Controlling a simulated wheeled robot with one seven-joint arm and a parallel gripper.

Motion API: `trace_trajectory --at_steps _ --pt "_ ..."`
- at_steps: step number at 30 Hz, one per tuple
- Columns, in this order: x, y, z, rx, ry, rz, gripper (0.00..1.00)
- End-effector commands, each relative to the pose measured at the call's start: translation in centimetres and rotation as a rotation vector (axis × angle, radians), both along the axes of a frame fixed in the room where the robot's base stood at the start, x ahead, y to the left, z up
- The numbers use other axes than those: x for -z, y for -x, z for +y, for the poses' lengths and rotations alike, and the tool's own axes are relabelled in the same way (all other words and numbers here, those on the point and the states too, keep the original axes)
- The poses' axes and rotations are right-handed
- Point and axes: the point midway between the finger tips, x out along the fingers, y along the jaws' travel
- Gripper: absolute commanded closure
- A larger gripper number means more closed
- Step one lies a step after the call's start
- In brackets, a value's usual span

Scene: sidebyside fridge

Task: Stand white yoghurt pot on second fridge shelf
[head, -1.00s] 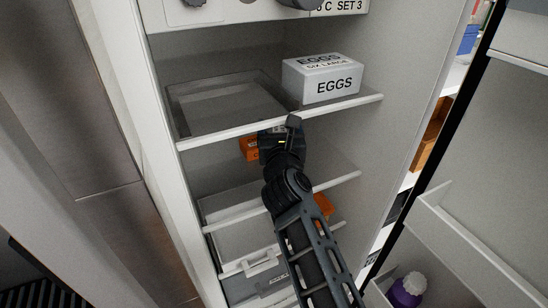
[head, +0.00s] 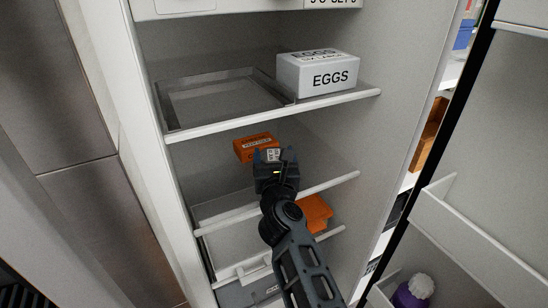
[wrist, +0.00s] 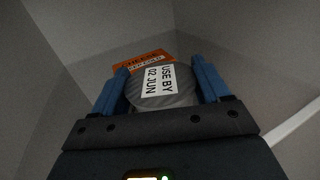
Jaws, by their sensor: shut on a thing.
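The yoghurt pot (wrist: 178,97) sits between the blue fingers of my gripper (wrist: 161,80) in the wrist view. I see its round top, grey in the shade, with a white "USE BY 02 JUN" label. My gripper is shut on it. In the head view my gripper (head: 274,160) is inside the fridge, above the second shelf (head: 335,183) and below the egg shelf. There it hides most of the pot; its label (head: 273,154) shows between the fingers. I cannot tell whether the pot's base touches the shelf.
An orange cheese box (head: 256,146) is just behind the pot. A white egg box (head: 318,74) and a clear tray (head: 168,112) are on the shelf above. Another orange thing (head: 315,213) lies lower down. The fridge door (head: 490,180) is open at right.

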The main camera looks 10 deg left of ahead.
Motion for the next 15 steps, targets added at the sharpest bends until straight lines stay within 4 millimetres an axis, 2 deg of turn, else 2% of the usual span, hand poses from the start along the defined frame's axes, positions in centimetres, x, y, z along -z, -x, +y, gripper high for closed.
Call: trace_trajectory --at_steps 2,3,10,15 --pt "0.35 -0.01 0.01 0.0 0.0 -0.001 0.61" --pt "0.23 0.0 0.0 0.0 0.001 0.0 0.21" --pt "0.23 0.0 -0.01 0.0 0.0 0.0 0.0" --pt "0.22 0.0 -0.01 0.0 0.0 0.0 0.0"
